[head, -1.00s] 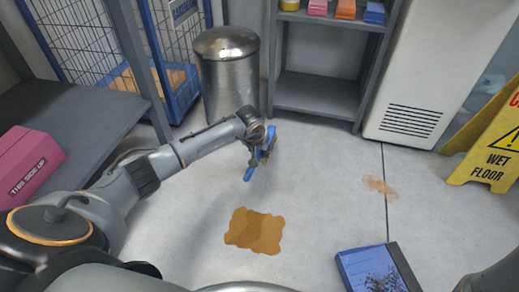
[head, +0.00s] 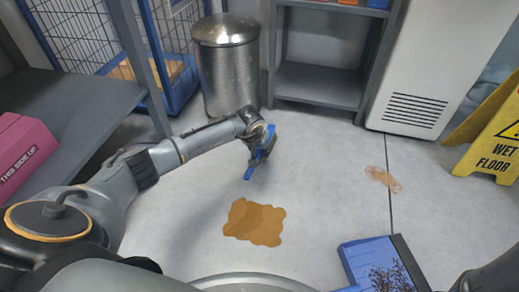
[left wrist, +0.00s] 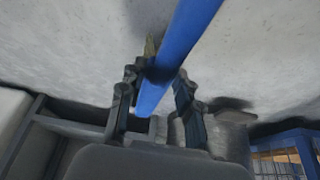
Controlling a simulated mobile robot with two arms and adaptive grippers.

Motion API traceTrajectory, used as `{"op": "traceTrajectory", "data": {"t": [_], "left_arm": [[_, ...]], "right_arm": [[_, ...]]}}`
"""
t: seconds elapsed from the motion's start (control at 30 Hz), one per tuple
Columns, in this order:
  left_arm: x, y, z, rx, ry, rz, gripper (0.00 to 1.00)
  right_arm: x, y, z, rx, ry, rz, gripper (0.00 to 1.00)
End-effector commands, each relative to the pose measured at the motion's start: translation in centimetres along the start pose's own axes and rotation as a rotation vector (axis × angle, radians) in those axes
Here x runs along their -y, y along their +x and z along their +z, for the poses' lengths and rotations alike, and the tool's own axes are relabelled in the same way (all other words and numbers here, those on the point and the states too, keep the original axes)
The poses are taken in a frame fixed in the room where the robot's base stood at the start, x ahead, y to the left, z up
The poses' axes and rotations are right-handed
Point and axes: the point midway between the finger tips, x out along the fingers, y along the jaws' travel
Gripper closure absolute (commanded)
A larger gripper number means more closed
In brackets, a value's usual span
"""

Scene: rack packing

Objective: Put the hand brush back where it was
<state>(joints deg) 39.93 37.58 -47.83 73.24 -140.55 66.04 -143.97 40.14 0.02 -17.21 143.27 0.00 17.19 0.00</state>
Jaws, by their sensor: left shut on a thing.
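The hand brush shows as a long blue handle (head: 249,173) in the head view, held tilted above the floor in front of the metal bin. My left gripper (head: 263,150) is shut on it. In the left wrist view the blue handle (left wrist: 183,40) runs between the two dark fingers of the left gripper (left wrist: 155,88). A small yellowish bit shows beside the handle there; I cannot tell whether it is bristles. My right gripper is not in view.
Brown spills (head: 254,222) (head: 383,179) mark the floor. A metal bin (head: 226,70), a grey shelf (head: 318,88), a pink box (head: 24,152) and a yellow wet-floor sign (head: 490,130) stand around.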

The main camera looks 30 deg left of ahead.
Motion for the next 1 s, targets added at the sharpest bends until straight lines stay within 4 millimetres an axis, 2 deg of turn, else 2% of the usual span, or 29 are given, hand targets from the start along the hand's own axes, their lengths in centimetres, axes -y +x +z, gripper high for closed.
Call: {"op": "traceTrajectory", "data": {"t": [0.6, 0.63, 0.73, 1.0], "left_arm": [[0.0, 1.1, 0.4, -0.002, -0.001, 0.000, 1.00], [0.0, 1.1, 0.4, -0.002, -0.001, 0.000, 0.63], [0.0, 1.0, 0.4, -0.002, -0.001, 0.000, 0.42], [0.0, 1.1, 0.5, 0.001, 0.000, 0.000, 0.40]], "right_arm": [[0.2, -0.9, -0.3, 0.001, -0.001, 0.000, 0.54], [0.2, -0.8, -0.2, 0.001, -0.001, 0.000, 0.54], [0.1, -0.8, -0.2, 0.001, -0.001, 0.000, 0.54], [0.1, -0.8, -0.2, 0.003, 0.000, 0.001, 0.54]]}}
